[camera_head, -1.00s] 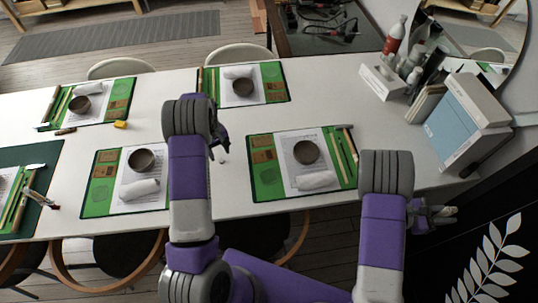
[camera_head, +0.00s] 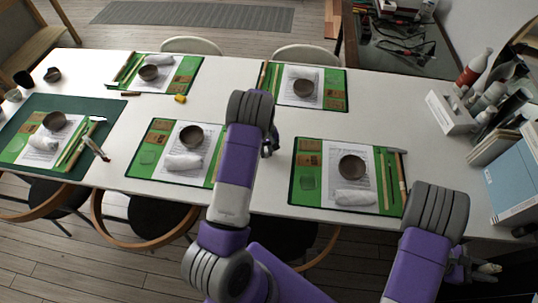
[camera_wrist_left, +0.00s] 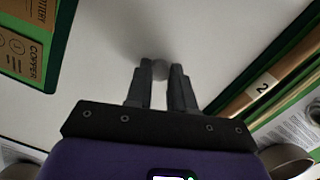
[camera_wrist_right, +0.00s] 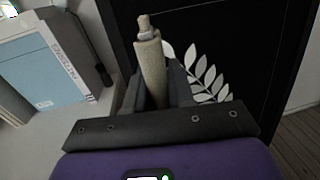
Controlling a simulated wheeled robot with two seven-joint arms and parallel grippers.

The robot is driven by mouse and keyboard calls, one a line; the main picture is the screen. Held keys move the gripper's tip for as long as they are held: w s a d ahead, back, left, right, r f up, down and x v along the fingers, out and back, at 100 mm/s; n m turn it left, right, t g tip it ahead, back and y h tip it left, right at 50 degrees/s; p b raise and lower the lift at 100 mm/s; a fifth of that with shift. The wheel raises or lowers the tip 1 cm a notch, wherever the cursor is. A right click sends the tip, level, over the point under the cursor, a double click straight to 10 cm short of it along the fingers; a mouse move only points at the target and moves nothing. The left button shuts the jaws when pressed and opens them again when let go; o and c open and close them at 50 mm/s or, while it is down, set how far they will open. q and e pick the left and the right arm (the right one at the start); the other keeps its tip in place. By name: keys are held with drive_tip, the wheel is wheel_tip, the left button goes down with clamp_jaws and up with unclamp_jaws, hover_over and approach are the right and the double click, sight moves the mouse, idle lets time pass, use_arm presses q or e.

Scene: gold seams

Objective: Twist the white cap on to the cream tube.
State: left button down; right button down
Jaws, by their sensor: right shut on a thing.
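The cream tube (camera_wrist_right: 150,60) is held upright-tilted between the fingers of my right gripper (camera_wrist_right: 158,88), with a narrower, paler tip at its far end. In the head view my right gripper (camera_head: 480,268) is past the table's right front edge, and the tube is hard to make out there. My left gripper (camera_wrist_left: 160,72) points down at the white tabletop with a gap between its fingers. In the head view my left gripper (camera_head: 270,146) is low between two place mats and hides the cap.
Green mats with bowls flank my left gripper; the nearest on the right holds a bowl (camera_head: 352,167) and white roll (camera_head: 355,198). A white bottle caddy (camera_head: 450,113) and a blue-faced box (camera_head: 520,180) stand at the right end. A black leaf-patterned panel (camera_wrist_right: 215,40) is beside my right gripper.

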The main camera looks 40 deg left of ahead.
sight(266, 154)
use_arm(q)
drive_tip(key=shift+r, duration=0.1)
idle(0.3)
